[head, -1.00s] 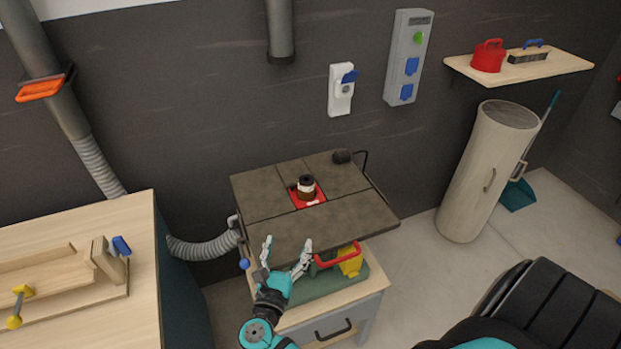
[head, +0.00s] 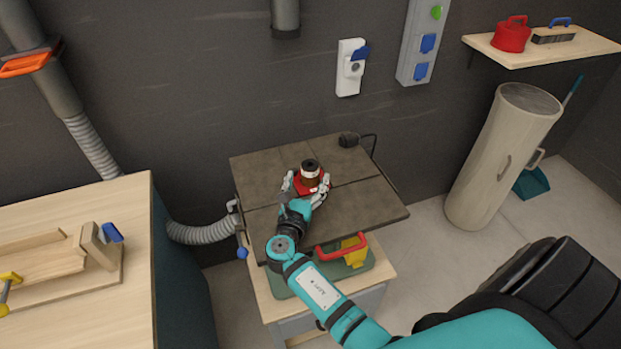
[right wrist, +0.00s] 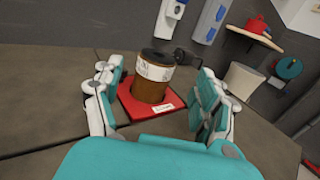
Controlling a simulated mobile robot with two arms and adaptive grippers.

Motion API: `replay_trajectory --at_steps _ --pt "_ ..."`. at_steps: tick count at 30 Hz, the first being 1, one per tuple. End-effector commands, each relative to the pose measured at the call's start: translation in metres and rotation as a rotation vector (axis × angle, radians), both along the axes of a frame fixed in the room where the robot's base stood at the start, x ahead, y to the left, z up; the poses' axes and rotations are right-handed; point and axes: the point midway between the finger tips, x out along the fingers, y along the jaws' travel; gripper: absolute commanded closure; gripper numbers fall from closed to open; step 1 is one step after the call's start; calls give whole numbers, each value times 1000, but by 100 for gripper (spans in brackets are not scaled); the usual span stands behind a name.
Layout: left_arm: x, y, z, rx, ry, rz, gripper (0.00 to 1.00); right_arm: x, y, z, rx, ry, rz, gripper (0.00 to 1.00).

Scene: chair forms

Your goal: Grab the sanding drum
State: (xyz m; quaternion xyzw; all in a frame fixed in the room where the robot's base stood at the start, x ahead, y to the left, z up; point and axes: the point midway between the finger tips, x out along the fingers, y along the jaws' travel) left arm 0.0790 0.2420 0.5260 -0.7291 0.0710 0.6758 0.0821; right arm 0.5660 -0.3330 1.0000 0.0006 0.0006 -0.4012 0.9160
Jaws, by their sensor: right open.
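The sanding drum (head: 311,171) is a brown upright cylinder with a black top, standing on a red plate (head: 326,180) set in the dark table top. In the right wrist view the drum (right wrist: 153,80) shows a pale printed band around its upper part. My right gripper (head: 306,186) is open at the near side of the drum. In the right wrist view its two teal fingers (right wrist: 155,100) stand to the left and right of the drum, with a gap on each side. My left gripper is not in view.
The dark table top (head: 255,180) has free room around the red plate. A black part (head: 348,140) stands at its back edge. A wooden workbench (head: 130,200) is at the left. A grey hose (head: 200,234) runs between them.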

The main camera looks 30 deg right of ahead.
Motion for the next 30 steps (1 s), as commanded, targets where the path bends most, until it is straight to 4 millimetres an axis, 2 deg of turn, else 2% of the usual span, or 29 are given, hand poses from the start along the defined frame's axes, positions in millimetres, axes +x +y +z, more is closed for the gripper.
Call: replay_trajectory --at_steps 6,15,23,30 --pt "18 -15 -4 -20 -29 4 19 12 -10 0 0 -1 0 26" --pt "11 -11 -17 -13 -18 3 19 41 -37 2 -1 1 1 26" --pt "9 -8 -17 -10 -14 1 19 42 -39 3 0 1 1 26" --pt "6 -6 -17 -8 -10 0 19 42 -39 3 0 1 1 56"
